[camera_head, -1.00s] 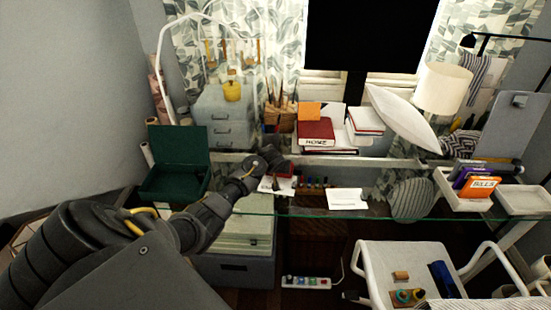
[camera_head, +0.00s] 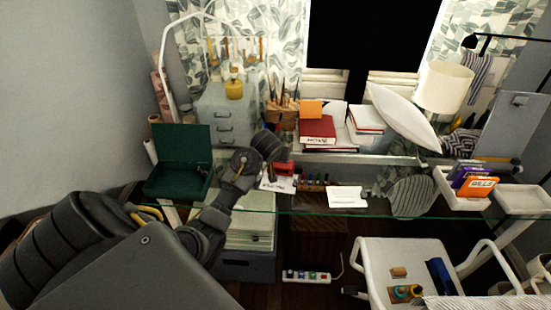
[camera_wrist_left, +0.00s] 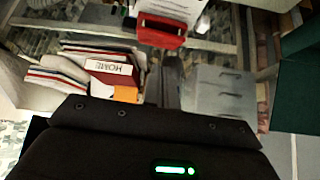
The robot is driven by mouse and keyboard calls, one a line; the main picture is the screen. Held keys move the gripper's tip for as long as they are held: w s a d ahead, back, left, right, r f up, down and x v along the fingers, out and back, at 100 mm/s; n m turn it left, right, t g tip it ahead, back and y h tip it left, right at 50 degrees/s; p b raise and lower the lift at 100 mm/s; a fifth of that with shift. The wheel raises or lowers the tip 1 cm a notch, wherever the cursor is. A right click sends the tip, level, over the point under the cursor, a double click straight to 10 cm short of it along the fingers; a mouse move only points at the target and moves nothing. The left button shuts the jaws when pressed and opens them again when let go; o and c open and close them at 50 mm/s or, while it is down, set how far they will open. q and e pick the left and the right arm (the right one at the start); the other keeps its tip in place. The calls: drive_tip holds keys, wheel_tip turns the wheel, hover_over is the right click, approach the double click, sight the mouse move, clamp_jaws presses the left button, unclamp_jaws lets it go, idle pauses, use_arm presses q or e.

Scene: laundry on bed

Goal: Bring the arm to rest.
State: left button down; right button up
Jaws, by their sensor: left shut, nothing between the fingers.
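My left arm (camera_head: 240,165) comes in from the left in the head view and reaches over the glass desk. Its dark hand (camera_head: 268,145) is above the desk, left of the stacked books. In the left wrist view the fingers (camera_wrist_left: 172,82) are together, with nothing between them. A red object (camera_wrist_left: 160,30) lies beyond the fingertips; it also shows beside the hand in the head view (camera_head: 284,168). Whether the fingers touch it I cannot tell. My right gripper is not in view.
The glass desk (camera_head: 310,205) holds an open green box (camera_head: 178,182), a grey drawer unit (camera_head: 226,115), red and white books (camera_head: 317,130) and a white card (camera_head: 346,197). A white cart (camera_head: 385,250) stands at the front right. A wall (camera_head: 70,90) is at the left.

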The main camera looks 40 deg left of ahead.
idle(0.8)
use_arm(q)
drive_tip(key=s+d+f+m+g+h, duration=0.1)
drive_tip(key=s+d+f+m, duration=0.1)
drive_tip(key=s+d+f, duration=0.4)
drive_tip(key=s+d+f+m, duration=0.25)
drive_tip(key=s+d, duration=0.25)
drive_tip(key=s, duration=0.3)
drive_tip(key=s+d+m+g+h, duration=0.1)
drive_tip(key=s+d+m+h, duration=0.1)
drive_tip(key=s+d, duration=0.65)
drive_tip(key=s+d+m+g+h, duration=0.1)
drive_tip(key=s+d, duration=0.2)
drive_tip(key=s, duration=1)
wheel_tip(320, 180, down, 31)
drive_tip(key=s+g+b, duration=0.2)
drive_tip(key=b, duration=0.2)
drive_tip(key=s+a+f+b, duration=0.2)
drive_tip(key=s+f, duration=1.4)
drive_tip(key=f, duration=0.1)
drive_tip(key=shift+a+f+m+g, duration=0.25)
drive_tip(key=shift+f+m+g, duration=0.05)
drive_tip(key=shift+m+g, duration=0.1)
